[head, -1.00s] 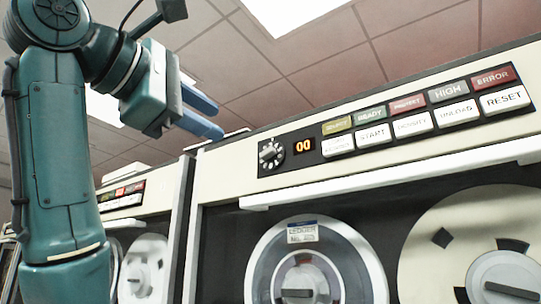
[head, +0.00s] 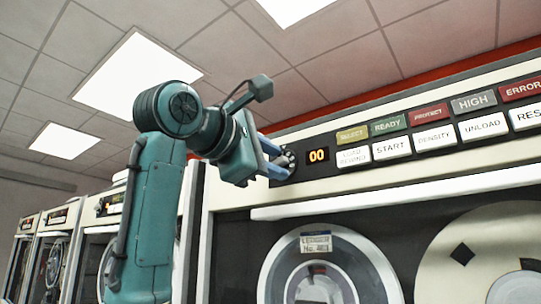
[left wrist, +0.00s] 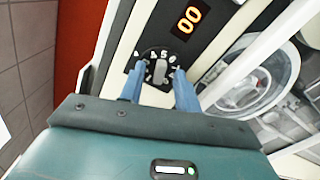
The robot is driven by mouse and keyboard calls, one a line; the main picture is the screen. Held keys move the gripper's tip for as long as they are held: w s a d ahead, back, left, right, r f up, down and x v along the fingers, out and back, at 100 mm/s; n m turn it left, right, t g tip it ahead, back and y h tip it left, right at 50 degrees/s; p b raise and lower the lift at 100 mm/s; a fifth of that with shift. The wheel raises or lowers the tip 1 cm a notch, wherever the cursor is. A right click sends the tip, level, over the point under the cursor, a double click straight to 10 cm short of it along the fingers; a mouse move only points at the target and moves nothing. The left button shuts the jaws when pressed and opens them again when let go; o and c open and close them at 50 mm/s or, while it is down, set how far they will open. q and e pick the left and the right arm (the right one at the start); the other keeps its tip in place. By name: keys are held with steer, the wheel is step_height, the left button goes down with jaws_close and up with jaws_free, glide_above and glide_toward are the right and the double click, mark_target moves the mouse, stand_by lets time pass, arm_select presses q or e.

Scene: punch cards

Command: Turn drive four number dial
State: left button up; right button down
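The number dial (head: 291,158) is at the left end of the black control strip on the tape drive's cream panel, beside a display (head: 317,155) reading 00. In the head view my left gripper (head: 281,161) is at the dial and hides most of it. In the left wrist view the dial (left wrist: 154,55) shows its grey knob (left wrist: 160,71) between the two blue fingers of my left gripper (left wrist: 158,77). The fingers are apart, one on each side of the knob, with a gap visible around it. I cannot tell how close the tips are to the panel. My right gripper is not in view.
Lit-type buttons (head: 388,125) and white buttons such as START (head: 391,147) run along the strip right of the display. A white ledge (head: 390,195) juts out below, above a tape reel (head: 325,265). More drives (head: 60,240) stand at the left.

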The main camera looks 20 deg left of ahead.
arm_select(q)
steer(key=shift+c, duration=0.5)
jaws_close()
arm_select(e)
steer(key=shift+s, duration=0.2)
arm_select(q)
steer(key=shift+m, duration=0.3)
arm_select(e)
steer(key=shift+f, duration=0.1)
